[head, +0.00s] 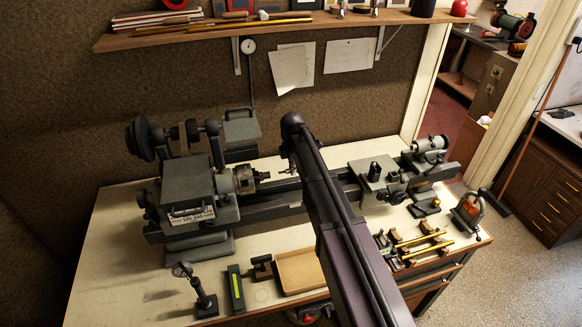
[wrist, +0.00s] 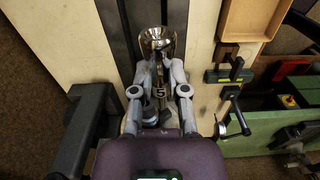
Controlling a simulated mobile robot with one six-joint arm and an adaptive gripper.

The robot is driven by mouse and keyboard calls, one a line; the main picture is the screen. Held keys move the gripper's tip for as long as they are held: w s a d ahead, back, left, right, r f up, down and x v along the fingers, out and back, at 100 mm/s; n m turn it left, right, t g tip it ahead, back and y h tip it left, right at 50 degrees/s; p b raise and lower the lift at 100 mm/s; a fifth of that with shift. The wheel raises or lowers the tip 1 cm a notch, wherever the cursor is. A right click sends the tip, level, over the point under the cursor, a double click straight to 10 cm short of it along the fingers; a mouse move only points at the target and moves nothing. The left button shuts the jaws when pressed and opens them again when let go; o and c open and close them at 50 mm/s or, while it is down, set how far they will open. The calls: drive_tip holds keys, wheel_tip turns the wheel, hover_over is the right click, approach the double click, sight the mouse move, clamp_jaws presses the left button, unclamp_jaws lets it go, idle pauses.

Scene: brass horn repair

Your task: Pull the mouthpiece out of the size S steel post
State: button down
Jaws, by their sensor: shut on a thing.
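A steel post (wrist: 160,95) with a dark mark like an S shows between the fingers, in line with the mouthpiece. The fingers hide the join, so I cannot tell whether the shank is still inside the post. In the head view my arm covers most of this spot.
The grey lathe (head: 190,190) fills the back of the bench, left and right of my arm. In front stand a dial stand (head: 205,300), a green level (head: 236,288), a tan tray (head: 298,270) and brass tubes (head: 425,240). A shelf (head: 250,27) hangs above.

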drive_tip(key=shift+s+d+r+p, duration=0.2)
drive_tip(key=shift+s+r+p, duration=0.35)
drive_tip(key=shift+s+r, duration=0.1)
drive_tip(key=shift+s+d+r+p, duration=0.15)
drive_tip(key=shift+s+r+p, duration=0.4)
drive_tip(key=shift+s+r, duration=0.1)
